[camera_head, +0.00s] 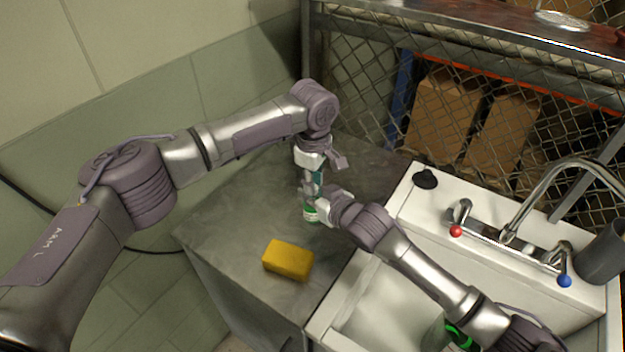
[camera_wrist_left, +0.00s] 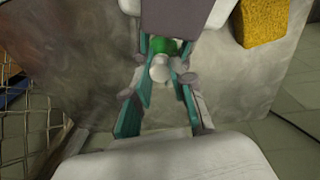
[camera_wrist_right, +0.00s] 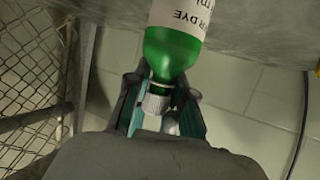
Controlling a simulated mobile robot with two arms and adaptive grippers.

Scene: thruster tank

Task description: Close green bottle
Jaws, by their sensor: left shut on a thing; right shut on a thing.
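The green bottle (camera_head: 311,213) stands upright on the grey counter, partly hidden by my grippers. In the right wrist view the bottle (camera_wrist_right: 170,52) shows green with a white label, and a ribbed white cap (camera_wrist_right: 156,103) sits in line with its neck. The cap (camera_wrist_left: 159,69) also shows from above in the left wrist view. My left gripper (camera_head: 314,186) points down from above and is shut on the cap. My right gripper (camera_head: 318,207) comes in from the right, lower, and is shut on the bottle near its neck. I cannot tell how tightly the cap sits.
A yellow sponge (camera_head: 288,260) lies on the counter (camera_head: 235,225) in front of the bottle. A white sink (camera_head: 375,310) with a tap (camera_head: 510,235) is at the right, with another green object (camera_head: 458,335) in it. A wire mesh fence (camera_head: 365,75) stands behind.

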